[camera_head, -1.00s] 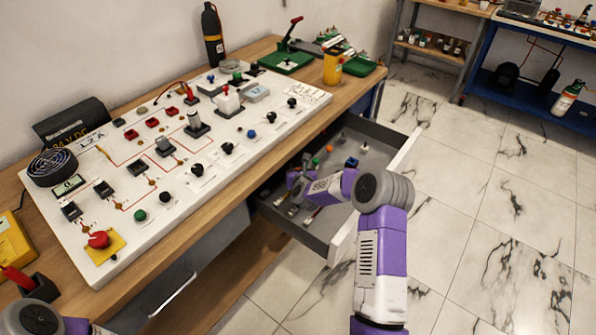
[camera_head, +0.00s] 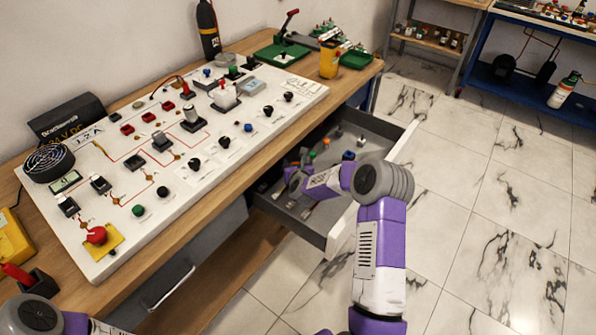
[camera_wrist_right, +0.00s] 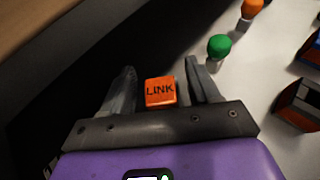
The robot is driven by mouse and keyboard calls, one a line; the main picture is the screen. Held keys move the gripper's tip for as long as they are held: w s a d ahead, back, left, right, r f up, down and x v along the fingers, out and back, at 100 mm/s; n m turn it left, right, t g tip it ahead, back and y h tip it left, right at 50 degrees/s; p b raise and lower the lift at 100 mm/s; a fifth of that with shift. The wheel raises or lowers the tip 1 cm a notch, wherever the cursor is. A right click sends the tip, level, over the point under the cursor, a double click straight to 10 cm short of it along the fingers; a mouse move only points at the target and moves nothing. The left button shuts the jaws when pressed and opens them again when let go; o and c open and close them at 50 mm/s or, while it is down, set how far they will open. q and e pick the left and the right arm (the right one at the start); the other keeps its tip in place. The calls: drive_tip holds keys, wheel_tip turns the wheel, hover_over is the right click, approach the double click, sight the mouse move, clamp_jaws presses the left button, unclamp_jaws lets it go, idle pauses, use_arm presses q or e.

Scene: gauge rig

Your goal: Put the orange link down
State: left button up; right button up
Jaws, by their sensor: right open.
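The orange link (camera_wrist_right: 160,91), a small block marked LINK, shows in the right wrist view. It sits between the two fingers of my right gripper (camera_wrist_right: 160,85), with a gap on either side. The fingers are open. In the head view my right gripper (camera_head: 292,180) is low inside the open drawer (camera_head: 335,230), and I cannot make out the link there. Whether the link rests fully on the drawer floor is not clear. Only part of my left arm shows at the bottom left of the head view; its gripper is out of view.
A green-topped piece (camera_wrist_right: 219,46) and an orange-topped piece (camera_wrist_right: 250,10) stand in the drawer to the right of the fingers. A blue piece (camera_head: 348,155) is further back. The white panel (camera_head: 225,150) with knobs and switches lies on the bench above the drawer.

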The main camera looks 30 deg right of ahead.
drive_tip(key=p+v, duration=0.2)
drive_tip(key=v, duration=0.9)
drive_tip(key=shift+r, duration=0.1)
